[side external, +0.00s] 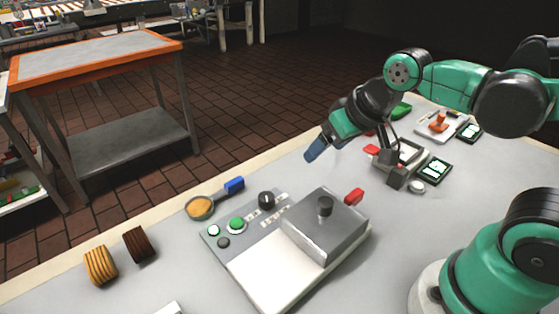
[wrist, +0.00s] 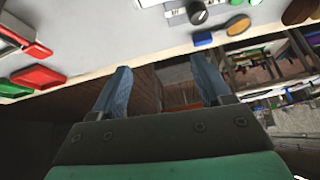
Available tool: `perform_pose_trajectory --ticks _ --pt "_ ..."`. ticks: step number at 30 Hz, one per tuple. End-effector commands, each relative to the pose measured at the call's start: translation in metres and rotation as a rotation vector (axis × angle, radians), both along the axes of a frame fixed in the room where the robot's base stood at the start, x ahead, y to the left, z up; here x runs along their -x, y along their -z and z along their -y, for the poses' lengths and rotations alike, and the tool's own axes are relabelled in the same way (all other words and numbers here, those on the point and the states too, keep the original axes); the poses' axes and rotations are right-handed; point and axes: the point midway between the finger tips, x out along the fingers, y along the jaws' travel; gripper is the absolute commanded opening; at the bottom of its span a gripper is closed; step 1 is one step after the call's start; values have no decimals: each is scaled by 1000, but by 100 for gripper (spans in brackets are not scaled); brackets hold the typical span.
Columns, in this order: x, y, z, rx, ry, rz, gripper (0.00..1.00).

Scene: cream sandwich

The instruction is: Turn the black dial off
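The black dial (side external: 266,199) sits on the grey control panel of the machine (side external: 270,275), beside green buttons. In the wrist view the dial (wrist: 196,12) is at the top edge, with a white line on its face. My gripper (side external: 313,151) is above the far side of the table, up and to the right of the dial and clear of it. In the wrist view the two blue fingers of my gripper (wrist: 160,72) are wide apart with nothing between them.
A pan (side external: 200,208) with a blue handle lies left of the dial. A grey lid (side external: 325,235) with a black knob and a red handle (side external: 354,196) stand on its right. Two cookies (side external: 100,265) (side external: 139,245) are at the left. Several devices (side external: 434,171) stand at the right.

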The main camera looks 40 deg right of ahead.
Motion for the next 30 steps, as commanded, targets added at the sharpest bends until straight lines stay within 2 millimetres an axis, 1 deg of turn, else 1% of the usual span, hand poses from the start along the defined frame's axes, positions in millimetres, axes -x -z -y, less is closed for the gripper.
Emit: perform_pose_trajectory --ticks 3,7,12,15,18,21,26,30 --pt "-18 -1 -11 -66 94 -104 73" --pt "-38 7 -26 -126 229 -235 73" --pt "-62 27 -46 -162 412 -390 73" --pt "-71 41 -56 -165 502 -458 73" --pt "-76 51 -63 -162 567 -501 73" --pt "-78 58 -66 -159 605 -524 73" --pt "-79 71 -67 -158 619 -533 73" --pt "-79 89 -67 -158 617 -532 73"
